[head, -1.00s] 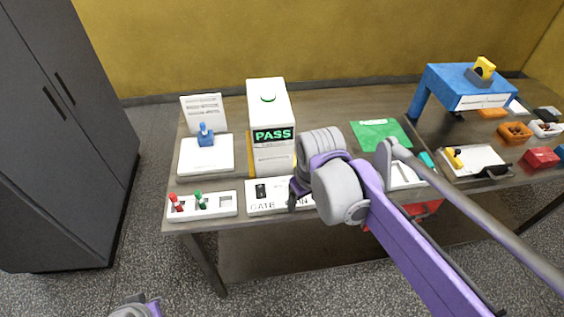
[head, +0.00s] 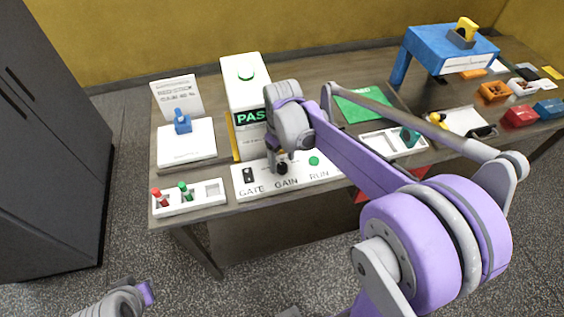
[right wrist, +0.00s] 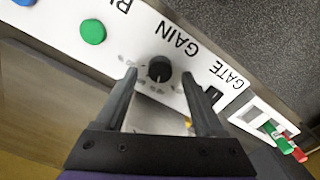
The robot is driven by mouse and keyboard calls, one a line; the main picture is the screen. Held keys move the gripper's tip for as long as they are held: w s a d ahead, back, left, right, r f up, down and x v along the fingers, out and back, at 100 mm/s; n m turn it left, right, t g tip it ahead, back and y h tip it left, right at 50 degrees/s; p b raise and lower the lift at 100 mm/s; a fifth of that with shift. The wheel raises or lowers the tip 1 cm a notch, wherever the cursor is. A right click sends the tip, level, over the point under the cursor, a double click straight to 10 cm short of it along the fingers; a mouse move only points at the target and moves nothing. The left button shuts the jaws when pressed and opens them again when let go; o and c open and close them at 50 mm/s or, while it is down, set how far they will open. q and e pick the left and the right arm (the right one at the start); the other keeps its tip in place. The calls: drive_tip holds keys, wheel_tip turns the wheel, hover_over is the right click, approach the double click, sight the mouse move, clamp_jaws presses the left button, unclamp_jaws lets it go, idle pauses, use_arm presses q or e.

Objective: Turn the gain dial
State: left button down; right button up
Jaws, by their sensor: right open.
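The gain dial (head: 282,168) is a small black knob on a white panel (head: 240,182), above the word GAIN. In the right wrist view the dial (right wrist: 160,69) is round, with a light pointer mark and small scale marks around it. My right gripper (head: 279,157) is over the dial. In the right wrist view the open fingers (right wrist: 159,78) stand on either side of the dial, with gaps to both sides. I cannot tell their height above the panel. Part of my left arm shows at the lower left; its gripper is not seen.
On the same panel are a black GATE switch (head: 248,175) and a green RUN button (head: 314,161). Left of it is a white tray (head: 212,190) with red and green pegs. Behind stands a white box (head: 246,88) with a PASS display. A blue stand (head: 440,48) is at right.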

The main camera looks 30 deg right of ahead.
drive_tip(key=shift+f, duration=0.8)
clamp_jaws()
